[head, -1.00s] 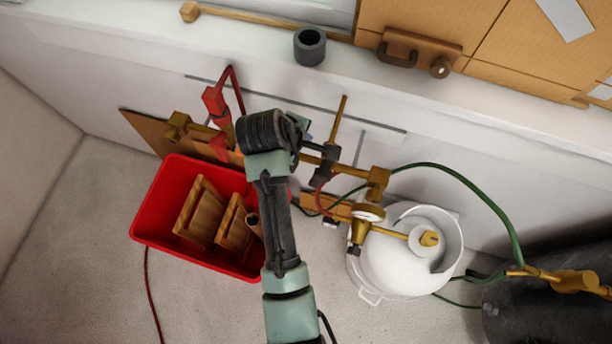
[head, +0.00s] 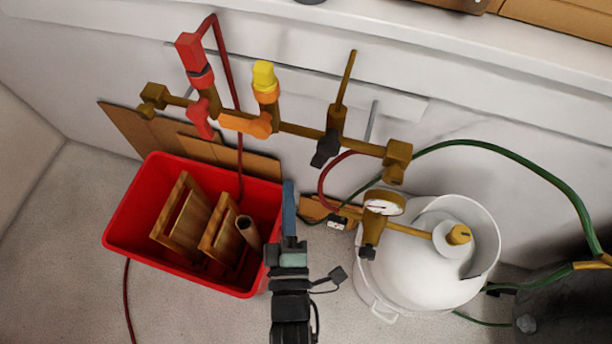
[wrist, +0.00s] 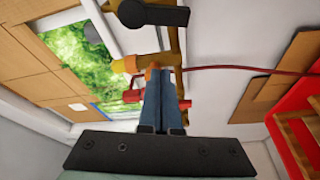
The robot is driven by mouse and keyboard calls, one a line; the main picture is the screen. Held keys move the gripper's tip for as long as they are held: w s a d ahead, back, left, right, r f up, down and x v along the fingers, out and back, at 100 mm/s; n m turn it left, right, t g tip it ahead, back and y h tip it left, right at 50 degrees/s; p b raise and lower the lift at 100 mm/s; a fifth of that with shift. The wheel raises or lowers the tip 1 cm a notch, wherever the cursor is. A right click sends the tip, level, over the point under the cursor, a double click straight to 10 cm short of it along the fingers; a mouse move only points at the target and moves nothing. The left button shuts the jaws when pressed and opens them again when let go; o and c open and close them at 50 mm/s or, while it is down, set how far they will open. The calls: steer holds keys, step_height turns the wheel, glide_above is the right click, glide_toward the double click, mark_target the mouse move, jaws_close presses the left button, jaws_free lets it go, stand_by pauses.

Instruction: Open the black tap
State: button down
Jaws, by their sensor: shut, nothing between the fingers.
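The black tap (head: 327,147) hangs on the brass pipe, below a thin upright brass stem, to the right of the orange tap (head: 247,124) and the red tap (head: 199,117). In the wrist view the black tap (wrist: 154,15) is at the top middle, above my fingers. My gripper (head: 289,208) is in front of and below the pipe, left of and apart from the black tap. In the wrist view my gripper's two blue fingers (wrist: 164,75) are together with nothing between them.
A red crate (head: 122,232) with wooden frames stands below left. A white gas cylinder (head: 420,270) with a pressure gauge (head: 384,203) stands below right. A green hose (head: 540,170) and a red hose (head: 222,75) run from the pipe. A dark cylinder (head: 550,315) is at the far right.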

mark_target(314, 162)
steer(key=w+d+f+p, duration=0.1)
steer(key=w+d, duration=0.2)
steer(key=w, duration=0.4)
steer(key=shift+d+f+p, duration=0.2)
steer(key=shift+f+p, duration=0.1)
stand_by(0.4)
steer(key=shift+s+d+f+n+g+p, duration=0.15)
steer(key=shift+d+n, duration=0.1)
steer(key=shift+n, duration=0.35)
steer(key=shift+s+d+f+n+g+p, duration=0.1)
steer(key=shift+d+n+g, duration=0.15)
steer(key=shift+n, duration=0.35)
steer(key=shift+s+d+f+n+g+p, duration=0.1)
steer(key=shift+d+n, duration=0.15)
steer(key=shift+n, duration=0.35)
steer(key=shift+w, duration=0.1)
